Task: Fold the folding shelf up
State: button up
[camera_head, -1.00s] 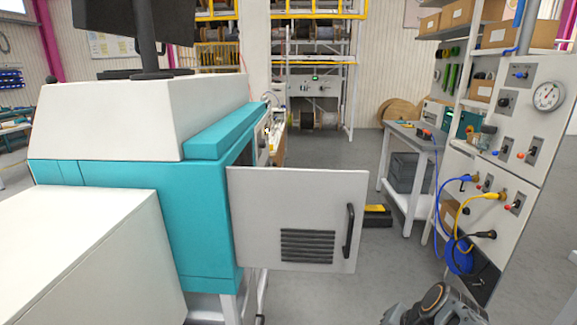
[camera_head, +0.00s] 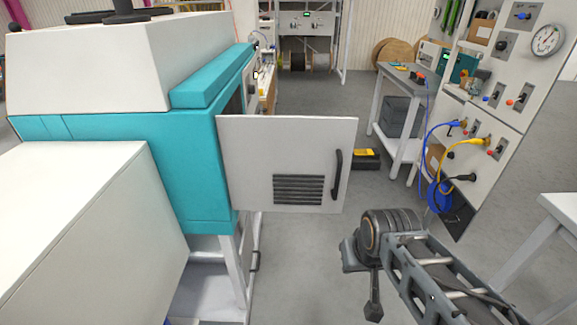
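I cannot make out a folding shelf for sure in the head view. The nearest hinged thing is a light grey panel (camera_head: 250,160) with a black handle and a dark vent grille. It stands upright, swung out from the teal and white machine (camera_head: 185,160). My arm comes in from the lower right, its rounded dark joint below and right of the panel and apart from it. A small dark part hangs below that joint. No gripper fingers can be made out.
A white box surface (camera_head: 85,220) fills the lower left. A grey workbench (camera_head: 400,80) and a control panel (camera_head: 500,80) with blue and yellow cables stand at the right. A white table (camera_head: 562,210) juts in at the right edge. Grey floor (camera_head: 305,260) is open between.

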aim_at(246, 248)
jog(key=u, duration=0.05)
jog(key=k, duration=0.5)
jog(key=z, duration=1.5)
jog(key=i, duration=1)
jog(key=u, duration=2.9)
